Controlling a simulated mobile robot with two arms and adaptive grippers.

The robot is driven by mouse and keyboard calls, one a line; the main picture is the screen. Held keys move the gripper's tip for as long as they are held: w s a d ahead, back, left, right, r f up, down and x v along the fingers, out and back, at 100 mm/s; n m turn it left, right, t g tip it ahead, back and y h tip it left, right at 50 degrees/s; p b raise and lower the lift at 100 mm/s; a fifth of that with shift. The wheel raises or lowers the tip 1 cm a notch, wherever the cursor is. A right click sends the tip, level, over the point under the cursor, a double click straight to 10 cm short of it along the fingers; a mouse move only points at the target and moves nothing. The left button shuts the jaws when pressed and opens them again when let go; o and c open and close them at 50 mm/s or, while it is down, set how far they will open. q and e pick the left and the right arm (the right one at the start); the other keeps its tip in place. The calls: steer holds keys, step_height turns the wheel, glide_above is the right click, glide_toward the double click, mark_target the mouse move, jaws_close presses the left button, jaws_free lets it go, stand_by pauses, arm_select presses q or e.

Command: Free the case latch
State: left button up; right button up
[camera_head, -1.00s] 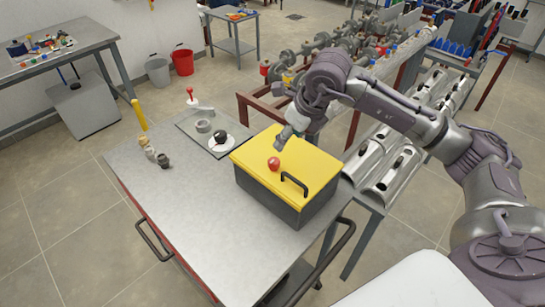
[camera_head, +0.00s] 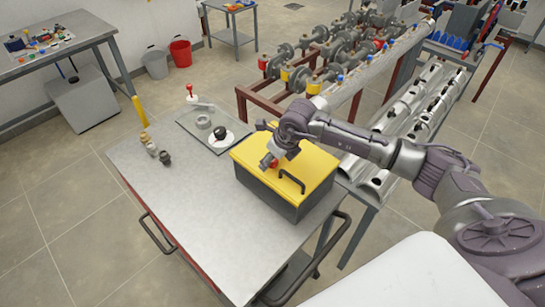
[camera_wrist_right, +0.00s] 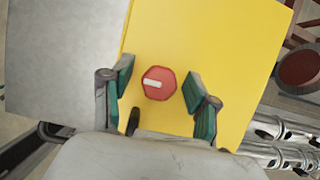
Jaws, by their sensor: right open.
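The case has a yellow lid (camera_head: 253,165) and a dark grey body (camera_head: 283,208), and stands on the metal cart. A red round latch knob (camera_head: 265,161) sits on the lid and is partly hidden by my right gripper in the head view. In the right wrist view the red latch knob (camera_wrist_right: 159,83) shows whole, with a white bar mark lying nearly level. My right gripper (camera_wrist_right: 156,88) is open, with one finger on each side of the knob and visible gaps to it. A black handle (camera_head: 292,181) is on the lid. My left gripper is not in view.
The cart top (camera_head: 205,215) is clear left of the case. Small fittings (camera_head: 155,150) stand near its left edge. A grey mat (camera_head: 212,128) with a black-knobbed disc lies behind the case. A rack of pipes and valves (camera_head: 330,60) stands beyond.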

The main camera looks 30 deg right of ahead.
jaws_close()
steer(key=shift+f+n+b, duration=0.15)
steer(key=shift+n+b, duration=0.35)
steer(key=shift+b, duration=0.45)
steer(key=n+g+y+b, duration=0.1)
steer(key=n+b, duration=0.2)
steer(key=b, duration=0.1)
steer(key=n+g+y+b, duration=0.1)
steer(key=n+b, duration=0.3)
steer(key=b, duration=0.1)
steer(key=shift+w+n+y, duration=0.1)
steer(key=shift+n+y, duration=0.2)
steer(key=n+g+b, duration=0.1)
steer(key=n+b, duration=0.3)
steer(key=shift+n+g+y, duration=0.3)
steer(key=shift+g, duration=0.1)
steer(key=n+g+b, duration=0.1)
steer(key=n, duration=0.1)
steer(key=n+b, duration=0.1)
steer(key=n, duration=0.1)
steer(key=shift+r+n+g+b, duration=0.2)
steer(key=shift+n+g+b, duration=0.1)
steer(key=shift+g+b, duration=0.1)
jaws_free()
